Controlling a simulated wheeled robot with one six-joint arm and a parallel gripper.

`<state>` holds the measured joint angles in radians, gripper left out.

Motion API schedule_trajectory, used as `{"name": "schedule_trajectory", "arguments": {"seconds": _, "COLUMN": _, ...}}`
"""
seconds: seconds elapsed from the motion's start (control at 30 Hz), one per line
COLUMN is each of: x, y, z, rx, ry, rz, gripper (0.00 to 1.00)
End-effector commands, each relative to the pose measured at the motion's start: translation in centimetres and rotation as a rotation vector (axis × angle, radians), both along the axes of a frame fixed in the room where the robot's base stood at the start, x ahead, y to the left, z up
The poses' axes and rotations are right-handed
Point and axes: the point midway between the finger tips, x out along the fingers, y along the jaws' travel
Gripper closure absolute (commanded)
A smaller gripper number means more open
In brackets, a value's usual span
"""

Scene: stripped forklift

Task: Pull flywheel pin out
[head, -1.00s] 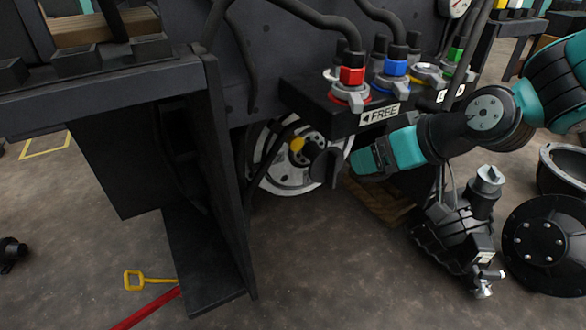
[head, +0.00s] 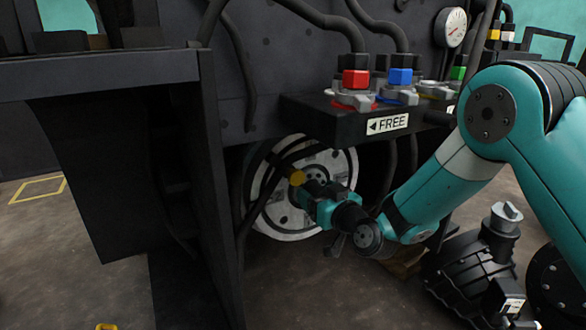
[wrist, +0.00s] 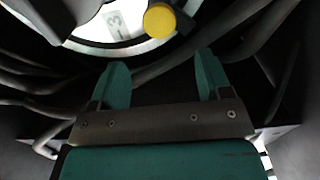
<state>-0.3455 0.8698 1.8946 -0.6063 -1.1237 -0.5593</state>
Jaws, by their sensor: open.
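The flywheel (head: 327,163) is a pale metal disc with holes, set under the machine's dark body. The flywheel pin shows as a yellow round knob (head: 297,178) in front of it; in the wrist view the yellow knob (wrist: 159,20) is at the top centre, beyond the fingertips. My gripper (wrist: 163,75) is open with teal fingers, and nothing is between them. In the head view my gripper (head: 308,192) is close beside the knob, to its lower right. I cannot tell from the head view whether it touches. The pin's shaft is mostly hidden.
A dark upright panel (head: 215,200) stands to the left. Hoses and cables cross near the flywheel. A dark motor-like part (head: 470,265) lies at the lower right.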

Motion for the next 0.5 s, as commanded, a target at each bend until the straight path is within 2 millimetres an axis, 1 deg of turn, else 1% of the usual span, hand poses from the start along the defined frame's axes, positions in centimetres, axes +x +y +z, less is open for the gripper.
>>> {"name": "schedule_trajectory", "arguments": {"seconds": 0.03, "x": 0.9, "y": 0.8, "z": 0.1, "rx": -0.001, "ry": -0.003, "rz": 0.004, "gripper": 0.29}}
{"name": "schedule_trajectory", "arguments": {"seconds": 0.3, "x": 6.0, "y": 4.1, "z": -0.4, "rx": 0.0, "ry": -0.002, "rz": 0.002, "gripper": 0.29}}
{"name": "schedule_trajectory", "arguments": {"seconds": 0.4, "x": 7.5, "y": 5.1, "z": -0.3, "rx": 0.001, "ry": -0.002, "rz": 0.0, "gripper": 0.29}}
{"name": "schedule_trajectory", "arguments": {"seconds": 0.5, "x": 8.6, "y": 5.8, "z": -0.3, "rx": 0.001, "ry": 0.001, "rz": 0.0, "gripper": 0.29}}
